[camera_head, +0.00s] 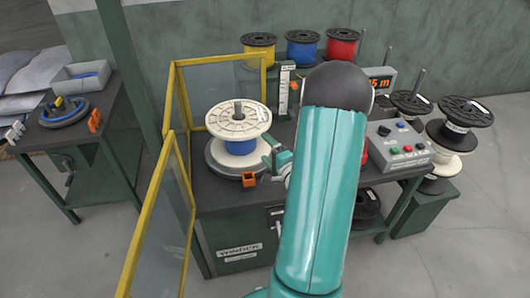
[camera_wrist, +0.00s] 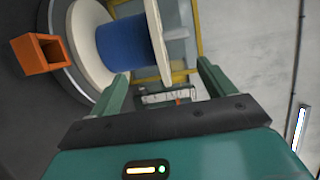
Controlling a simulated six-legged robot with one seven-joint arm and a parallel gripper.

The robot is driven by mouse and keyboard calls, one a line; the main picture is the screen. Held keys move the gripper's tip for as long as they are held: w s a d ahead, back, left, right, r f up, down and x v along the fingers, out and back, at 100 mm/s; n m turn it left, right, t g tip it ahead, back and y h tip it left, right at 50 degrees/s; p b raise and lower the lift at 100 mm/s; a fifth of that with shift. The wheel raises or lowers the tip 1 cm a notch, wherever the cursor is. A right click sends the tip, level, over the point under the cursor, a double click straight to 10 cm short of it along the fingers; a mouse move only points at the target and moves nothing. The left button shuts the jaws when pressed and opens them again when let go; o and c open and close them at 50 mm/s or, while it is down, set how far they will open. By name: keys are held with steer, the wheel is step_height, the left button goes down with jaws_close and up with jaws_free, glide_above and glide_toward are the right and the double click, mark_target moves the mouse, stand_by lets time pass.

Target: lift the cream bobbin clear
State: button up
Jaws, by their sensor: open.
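The cream bobbin (camera_head: 238,118), wound with blue wire, sits upright on a round grey turntable (camera_head: 218,168), with a spindle standing through its top. In the wrist view the cream bobbin (camera_wrist: 88,55) appears sideways, its blue winding (camera_wrist: 125,45) between two cream flanges. My gripper (camera_head: 279,160) is just right of the bobbin, low by its side. In the wrist view my gripper (camera_wrist: 163,76) is open with nothing held. One flange edge shows ahead of the gap between the fingers; I cannot tell whether it touches them. My arm hides part of the bench.
Yellow-framed clear guards (camera_head: 165,225) stand left of and behind the bobbin. A grey control box (camera_head: 398,145) and stacked spools (camera_head: 466,112) stand to the right. Yellow, blue and red spools line the back.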

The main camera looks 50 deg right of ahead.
mark_target(256, 136)
steer(key=shift+d+x, duration=0.15)
steer(key=shift+x, duration=2.35)
steer(key=shift+d+x, duration=0.2)
steer(key=shift+x, duration=2.3)
steer(key=shift+s, duration=0.15)
jaws_close()
